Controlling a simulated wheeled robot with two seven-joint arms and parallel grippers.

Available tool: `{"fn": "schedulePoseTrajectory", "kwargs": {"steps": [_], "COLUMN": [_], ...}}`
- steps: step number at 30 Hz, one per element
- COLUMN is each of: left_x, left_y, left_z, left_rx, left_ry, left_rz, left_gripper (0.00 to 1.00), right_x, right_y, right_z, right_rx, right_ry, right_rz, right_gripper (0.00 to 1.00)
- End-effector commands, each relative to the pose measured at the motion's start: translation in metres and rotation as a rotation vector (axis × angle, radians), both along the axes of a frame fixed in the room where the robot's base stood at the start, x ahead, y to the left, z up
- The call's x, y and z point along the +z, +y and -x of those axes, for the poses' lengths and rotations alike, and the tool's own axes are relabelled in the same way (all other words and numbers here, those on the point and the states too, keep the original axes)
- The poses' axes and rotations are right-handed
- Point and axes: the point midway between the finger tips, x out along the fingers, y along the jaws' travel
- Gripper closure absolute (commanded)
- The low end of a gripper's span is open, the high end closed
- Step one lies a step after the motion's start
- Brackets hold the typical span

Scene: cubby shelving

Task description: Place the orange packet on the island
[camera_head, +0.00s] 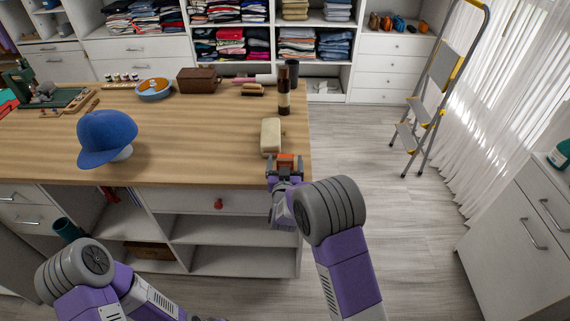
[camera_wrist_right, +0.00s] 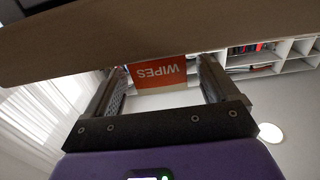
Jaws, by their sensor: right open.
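My right gripper (camera_head: 284,163) is open around the packet, one finger on each side; the right wrist view also shows these fingers (camera_wrist_right: 163,80). Part of the packet is hidden behind the gripper in the head view. My left arm shows at the lower left, but its gripper is out of view.
A beige block-like object (camera_head: 271,136) lies just behind the packet. A dark bottle (camera_head: 284,92) stands farther back, and a blue cap (camera_head: 106,136) sits on the left. A stepladder (camera_head: 428,95) stands right of the island; the floor between is clear.

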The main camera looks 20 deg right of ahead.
Motion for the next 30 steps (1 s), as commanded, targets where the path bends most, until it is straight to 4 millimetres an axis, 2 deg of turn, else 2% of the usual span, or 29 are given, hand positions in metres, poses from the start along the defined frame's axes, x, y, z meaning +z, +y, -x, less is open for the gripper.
{"fn": "schedulePoseTrajectory", "kwargs": {"steps": [5,21,25,30], "left_x": [0.006,0.012,0.013,0.013], "left_y": [0.0,0.0,0.0,0.0], "left_z": [0.0,0.0,0.0,0.0], "left_rx": [0.0,0.0,0.0,0.0], "left_ry": [0.0,0.0,0.0,0.0], "left_rz": [0.0,0.0,0.0,0.0], "left_gripper": [0.57,0.57,0.57,0.57], "right_x": [0.004,0.003,0.003,0.001], "right_y": [0.001,0.029,0.032,0.033], "right_z": [0.003,0.099,0.111,0.116], "right_rx": [0.001,0.001,0.0,0.001], "right_ry": [0.001,0.001,0.001,0.008], "right_rz": [0.0,-0.001,0.0,-0.002], "right_gripper": [0.12,0.12,0.12,0.12]}}
